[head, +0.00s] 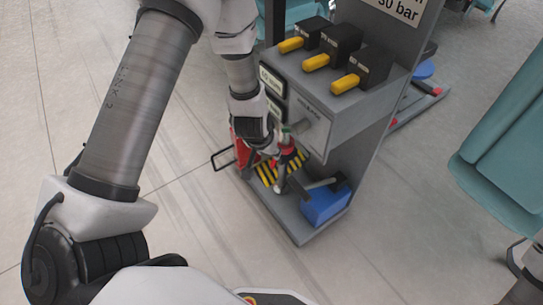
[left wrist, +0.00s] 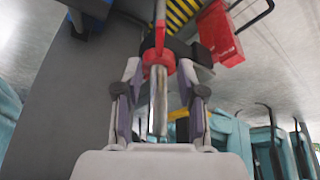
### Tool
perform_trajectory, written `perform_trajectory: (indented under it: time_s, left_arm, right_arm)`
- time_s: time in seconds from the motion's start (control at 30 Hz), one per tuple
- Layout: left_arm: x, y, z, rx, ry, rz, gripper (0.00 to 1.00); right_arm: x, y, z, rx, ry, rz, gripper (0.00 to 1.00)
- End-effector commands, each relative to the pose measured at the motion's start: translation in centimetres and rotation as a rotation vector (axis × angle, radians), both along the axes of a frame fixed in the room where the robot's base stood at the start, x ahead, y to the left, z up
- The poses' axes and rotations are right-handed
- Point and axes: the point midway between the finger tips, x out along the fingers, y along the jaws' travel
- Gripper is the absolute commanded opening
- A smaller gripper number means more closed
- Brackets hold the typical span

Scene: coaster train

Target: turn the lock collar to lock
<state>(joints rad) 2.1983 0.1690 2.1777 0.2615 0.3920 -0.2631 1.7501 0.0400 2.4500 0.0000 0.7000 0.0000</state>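The lock collar appears to be the red ring (left wrist: 158,63) around a bare metal rod (left wrist: 158,100) in the left wrist view. In the head view a red part (head: 291,157) shows low beside the grey cabinet, mostly behind my arm. My left gripper (left wrist: 160,72) has its two fingers on either side of the red ring, with the rod running between them. The fingertips are close to the ring; whether they touch it is unclear. In the head view my left gripper (head: 284,150) is small and partly hidden by its own wrist. My right gripper is not visible.
The grey cabinet (head: 318,135) carries yellow-handled levers (head: 316,62) on top. Its base has yellow-black stripes (head: 268,177) and a blue box (head: 325,206). A red box (left wrist: 219,32) with a dark handle stands close by. Teal seats (head: 505,150) are at the right. The floor in front is clear.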

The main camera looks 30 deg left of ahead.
Motion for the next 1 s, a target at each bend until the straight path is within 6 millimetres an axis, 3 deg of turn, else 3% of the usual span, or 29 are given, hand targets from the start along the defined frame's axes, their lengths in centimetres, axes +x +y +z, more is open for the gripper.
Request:
perform_trajectory:
  time_s: [0.1, 0.37, 0.4, 0.5, 0.53, 0.67, 0.83, 0.93, 1.0]
  left_arm:
    - [-0.6, -0.1, 1.5, 0.0, -0.001, 0.0, 0.4]
    - [-0.8, -0.1, 1.9, -0.001, 0.001, 0.001, 0.4]
    - [-0.8, -0.1, 1.9, -0.001, 0.001, 0.001, 0.36]
    - [-0.5, 0.0, 1.5, -0.006, -0.011, 0.005, 0.01]
    - [-0.3, 0.2, 1.2, -0.013, -0.022, 0.014, 0.0]
    - [2.4, 1.7, -1.7, -0.092, -0.144, 0.072, 0.0]
    - [6.6, 5.5, -6.6, -0.388, -0.448, 0.215, 0.0]
    - [6.7, 7.6, -8.5, -0.613, -0.58, 0.274, 0.0]
    - [5.2, 9.5, -10.0, -0.812, -0.648, 0.305, 0.0]
  right_arm:
    - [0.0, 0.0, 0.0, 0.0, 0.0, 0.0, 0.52]
    - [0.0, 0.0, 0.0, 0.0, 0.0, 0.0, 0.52]
    - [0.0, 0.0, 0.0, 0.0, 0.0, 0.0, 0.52]
    - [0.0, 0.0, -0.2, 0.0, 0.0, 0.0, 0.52]
    - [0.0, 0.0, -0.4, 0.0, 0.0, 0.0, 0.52]
    - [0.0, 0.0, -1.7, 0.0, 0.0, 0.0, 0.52]
    - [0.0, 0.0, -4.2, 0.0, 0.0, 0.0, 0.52]
    - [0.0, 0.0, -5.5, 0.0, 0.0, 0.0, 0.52]
    - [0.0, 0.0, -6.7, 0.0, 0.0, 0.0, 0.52]
